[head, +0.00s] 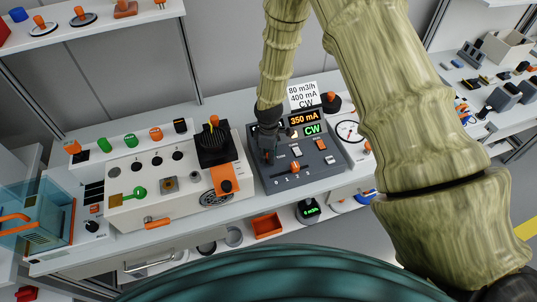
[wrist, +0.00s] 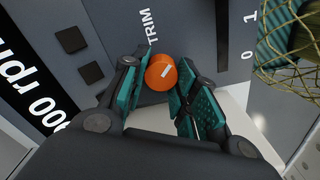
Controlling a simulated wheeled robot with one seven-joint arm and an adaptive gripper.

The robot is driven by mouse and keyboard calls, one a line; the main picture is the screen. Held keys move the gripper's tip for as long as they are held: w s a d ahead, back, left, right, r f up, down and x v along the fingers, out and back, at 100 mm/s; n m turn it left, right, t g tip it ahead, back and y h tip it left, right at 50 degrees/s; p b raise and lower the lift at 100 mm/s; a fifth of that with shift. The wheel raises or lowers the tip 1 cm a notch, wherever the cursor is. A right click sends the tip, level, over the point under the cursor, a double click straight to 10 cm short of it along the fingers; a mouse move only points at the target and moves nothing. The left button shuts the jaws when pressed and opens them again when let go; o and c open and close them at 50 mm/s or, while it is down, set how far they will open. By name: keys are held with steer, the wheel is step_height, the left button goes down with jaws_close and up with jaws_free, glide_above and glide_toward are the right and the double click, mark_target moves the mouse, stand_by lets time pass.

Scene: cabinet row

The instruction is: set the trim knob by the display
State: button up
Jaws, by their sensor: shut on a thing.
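The grey control panel (head: 327,163) stands on the counter in the head view. Its display (head: 303,118) reads 350 mA, with CW in green below. A card (head: 302,96) behind it reads 80 m3/h, 400 mA, CW. My gripper (head: 267,150) is over the panel's left side and hides the knob there. In the wrist view the orange trim knob (wrist: 161,71), with a white pointer line, sits beside the TRIM label (wrist: 149,27). My gripper (wrist: 158,88) is shut on it, one teal-padded finger on each side.
An orange selector (head: 294,167) and small switches sit on the same panel. A beige panel (head: 150,185) with a black lever unit (head: 213,143) stands close on the left. A round gauge (head: 349,131) is on the right. An orange tray (head: 267,225) lies below.

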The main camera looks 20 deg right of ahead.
steer(key=m+b, duration=0.2)
steer(key=m, duration=0.2)
steer(key=shift+f, duration=0.1)
steer(key=shift+w+d+m+b, duration=0.1)
steer(key=shift+m+b, duration=0.6)
steer(key=shift+m, duration=1.6)
steer(key=o, duration=1)
step_height(320, 180, up, 12)
steer(key=shift+r, duration=0.1)
